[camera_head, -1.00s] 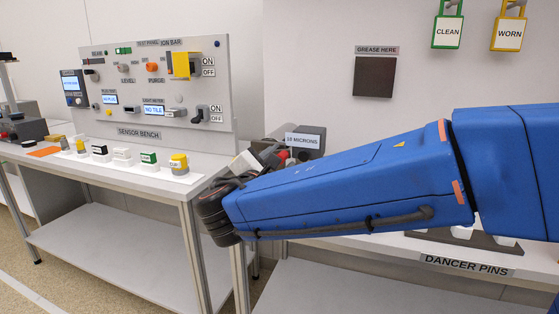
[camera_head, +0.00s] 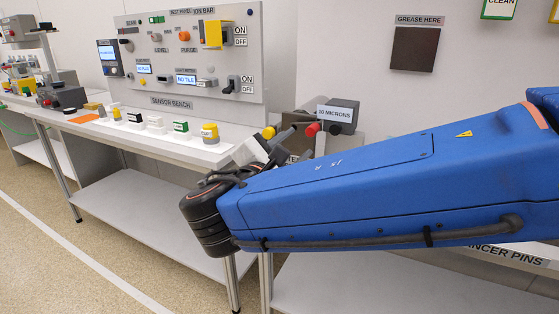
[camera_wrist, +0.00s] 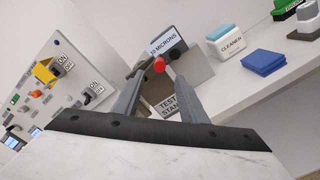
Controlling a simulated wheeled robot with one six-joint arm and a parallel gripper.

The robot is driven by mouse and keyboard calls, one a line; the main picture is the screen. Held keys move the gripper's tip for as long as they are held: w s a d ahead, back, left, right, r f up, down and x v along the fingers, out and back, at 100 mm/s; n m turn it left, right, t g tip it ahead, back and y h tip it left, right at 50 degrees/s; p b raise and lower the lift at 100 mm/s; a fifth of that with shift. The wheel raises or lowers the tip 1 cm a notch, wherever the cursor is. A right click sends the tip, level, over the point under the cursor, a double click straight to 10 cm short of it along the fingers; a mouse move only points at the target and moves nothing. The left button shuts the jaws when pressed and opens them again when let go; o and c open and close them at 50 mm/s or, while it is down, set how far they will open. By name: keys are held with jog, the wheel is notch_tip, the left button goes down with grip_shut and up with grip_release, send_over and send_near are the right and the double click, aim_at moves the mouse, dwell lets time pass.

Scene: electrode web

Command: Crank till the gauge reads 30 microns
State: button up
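The gauge (camera_head: 338,113) is a pale display on a dark box on the test stand, and its label ends in MICRONS. Its digits are too small to read surely; it also shows tilted in the wrist view (camera_wrist: 168,45). A red knob (camera_head: 312,129), seemingly the crank's handle, sits just left of the gauge; in the wrist view the red knob (camera_wrist: 159,64) appears between the fingertips. My gripper (camera_wrist: 161,73) is open, with a finger on either side of the knob and gaps visible. Contact cannot be told. My blue arm hides much of the stand in the head view.
The sensor bench (camera_head: 172,103) stands left with switches and several small blocks. In the wrist view, a cleaner box (camera_wrist: 229,42) and a blue pad (camera_wrist: 263,62) lie right of the stand. Open floor is at lower left.

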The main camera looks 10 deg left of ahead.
jog(key=v, duration=0.7)
jog(key=shift+s, duration=0.1)
jog(key=w+d+f+m+g+h, duration=0.1)
jog(key=d+f+m+g, duration=0.35)
jog(key=d, duration=0.75)
jog(key=w+d+f+m+g+h, duration=0.15)
jog(key=d+f+m+g, duration=0.35)
jog(key=d, duration=0.6)
jog(key=s+d+f+m+g+y, duration=0.2)
jog(key=s+d+f+m+y, duration=0.6)
jog(key=s+d+f+m, duration=0.3)
jog(key=shift+s+d+f+m+g+y, duration=0.35)
jog(key=shift+s+f+m, duration=0.8)
jog(key=shift+s, duration=0.2)
